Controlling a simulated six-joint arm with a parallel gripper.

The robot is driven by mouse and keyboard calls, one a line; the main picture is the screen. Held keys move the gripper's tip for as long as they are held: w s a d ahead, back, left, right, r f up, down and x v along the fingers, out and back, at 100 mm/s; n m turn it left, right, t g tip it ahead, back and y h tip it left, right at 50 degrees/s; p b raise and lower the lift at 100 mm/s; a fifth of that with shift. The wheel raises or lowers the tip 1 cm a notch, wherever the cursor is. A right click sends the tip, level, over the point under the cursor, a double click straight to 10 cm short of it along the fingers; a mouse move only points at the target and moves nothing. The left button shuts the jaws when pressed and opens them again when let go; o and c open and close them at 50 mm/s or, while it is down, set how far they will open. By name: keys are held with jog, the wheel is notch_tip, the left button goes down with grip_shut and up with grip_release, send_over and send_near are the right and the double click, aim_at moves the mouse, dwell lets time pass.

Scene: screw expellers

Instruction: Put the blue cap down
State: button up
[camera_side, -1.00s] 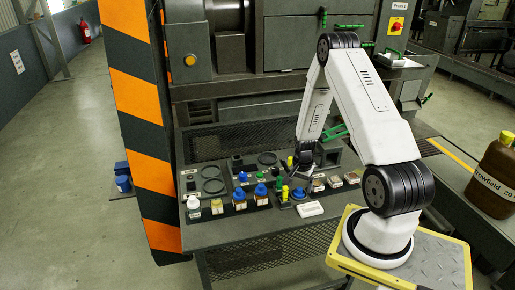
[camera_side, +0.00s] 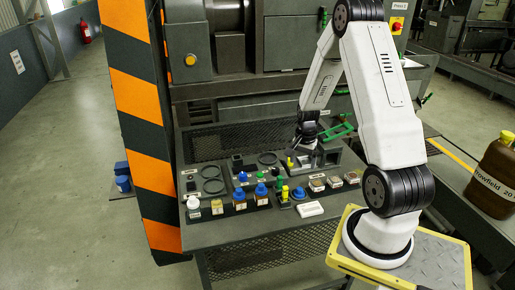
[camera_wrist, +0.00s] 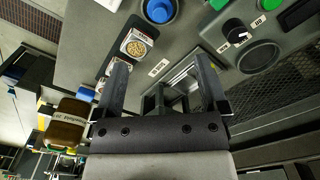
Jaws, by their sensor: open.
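A blue cap (camera_side: 299,194) lies near the front of the grey bench, right of the yellow-and-green pieces. A round blue piece, apparently this cap, is cut by the top edge of the wrist view (camera_wrist: 160,10). My gripper (camera_side: 306,152) is above the back right part of the bench, behind the cap and apart from it. In the wrist view my gripper's two fingers (camera_wrist: 164,75) are spread wide with nothing between them. Another small blue piece (camera_side: 242,176) lies further left on the bench.
Small sample boxes (camera_side: 318,185) line the right. A white label block (camera_side: 310,209) lies at the front. A brown jug (camera_side: 494,176) stands far right.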

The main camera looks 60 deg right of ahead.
jog(key=shift+r, duration=0.15)
dwell(0.5)
jog(key=w+a+r+n+t, duration=0.1)
jog(key=w+a+r+n, duration=0.25)
jog(key=a, duration=0.45)
jog(key=w+a+r+n, duration=0.2)
jog(key=a+r+n, duration=0.1)
jog(key=a+n, duration=0.3)
jog(key=s+a+r+n, duration=0.2)
jog(key=a+n, duration=0.2)
jog(key=a, duration=0.4)
jog(key=s+a+r+n+t, duration=0.1)
jog(key=a+n, duration=0.3)
jog(key=a, duration=0.4)
jog(key=shift+s+a+r+t, duration=0.15)
jog(key=shift+s+r+t, duration=0.15)
jog(key=shift+s+r, duration=0.25)
